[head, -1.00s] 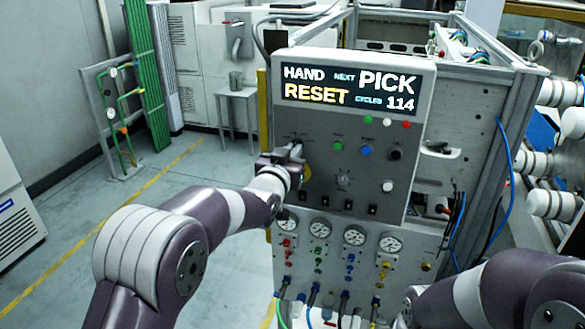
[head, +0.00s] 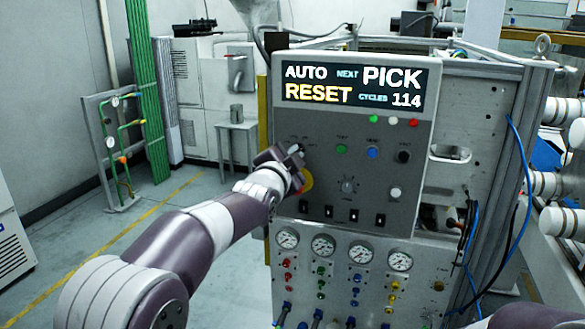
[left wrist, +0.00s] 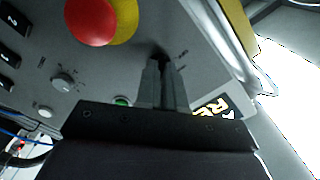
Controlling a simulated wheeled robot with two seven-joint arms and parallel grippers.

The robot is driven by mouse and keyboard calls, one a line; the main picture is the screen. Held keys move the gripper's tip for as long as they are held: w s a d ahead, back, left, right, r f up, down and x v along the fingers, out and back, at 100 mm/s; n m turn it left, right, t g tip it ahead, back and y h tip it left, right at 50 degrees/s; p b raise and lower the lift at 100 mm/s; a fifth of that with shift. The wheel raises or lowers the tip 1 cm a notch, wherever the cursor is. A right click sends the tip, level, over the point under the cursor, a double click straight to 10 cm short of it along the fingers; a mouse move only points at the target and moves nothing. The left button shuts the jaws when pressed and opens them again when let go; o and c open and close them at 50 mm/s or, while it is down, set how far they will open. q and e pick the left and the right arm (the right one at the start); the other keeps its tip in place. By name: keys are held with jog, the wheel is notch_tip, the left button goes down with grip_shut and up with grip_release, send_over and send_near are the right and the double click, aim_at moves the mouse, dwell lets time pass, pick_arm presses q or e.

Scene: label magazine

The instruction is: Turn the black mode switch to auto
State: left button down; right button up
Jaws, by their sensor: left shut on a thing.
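The black mode switch (left wrist: 160,60) is at the upper left of the grey control panel (head: 405,219). In the left wrist view only a small dark part of it shows between the fingertips. My left gripper (head: 294,150) is shut on it, with its fingers (left wrist: 162,72) pointing at the panel face. In the head view the gripper hides most of the switch. The display (head: 352,86) above reads AUTO, RESET, NEXT PICK and CYCLES 114. My right gripper is out of view.
A red button (left wrist: 90,20) on a yellow plate (left wrist: 124,22) sits close to my left gripper. A grey knob (head: 347,186), coloured buttons and small black rockers share the panel. Gauges (head: 323,244) and hoses are below.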

pick_arm(q)
jog(key=shift+r+m+b, duration=0.35)
jog(key=shift+m+b, duration=0.65)
jog(key=shift+m, duration=0.3)
jog(key=c, duration=1.2)
grip_release()
jog(key=shift+f, duration=0.1)
jog(key=shift+c, duration=0.2)
jog(key=shift+f, duration=0.1)
jog(key=b+v, duration=0.4)
jog(key=v, duration=0.8)
jog(key=shift+s, duration=0.35)
